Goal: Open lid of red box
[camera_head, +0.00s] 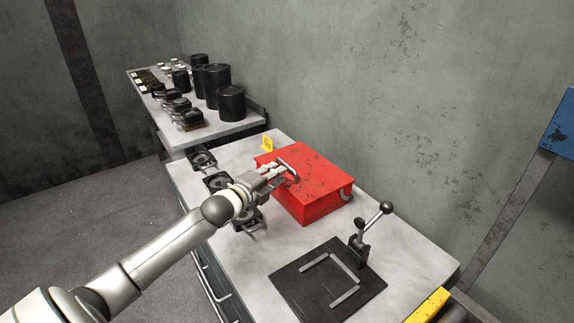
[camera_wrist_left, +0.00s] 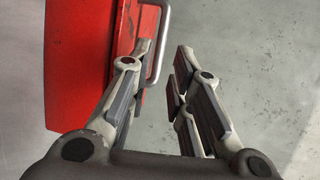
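The red box (camera_head: 312,190) sits on the grey worktable with its lid shut. Its paint is chipped, and a metal handle (camera_head: 289,167) stands out at its left side. My left gripper (camera_head: 281,177) is at that handle, pointing toward the box. In the left wrist view the fingers (camera_wrist_left: 165,52) are apart. The handle (camera_wrist_left: 162,40) shows between them, nearer the left finger; whether it touches that finger I cannot tell. The red box (camera_wrist_left: 85,65) fills the upper left of that view. My right gripper is not in view.
A black plate (camera_head: 295,285) with metal strips and a lever with a black knob (camera_head: 385,207) are in front of the box. Black fixtures (camera_head: 202,160) line the table's left edge. A yellow sign (camera_head: 267,143) stands behind. Black cylinders (camera_head: 231,103) stand on the far table.

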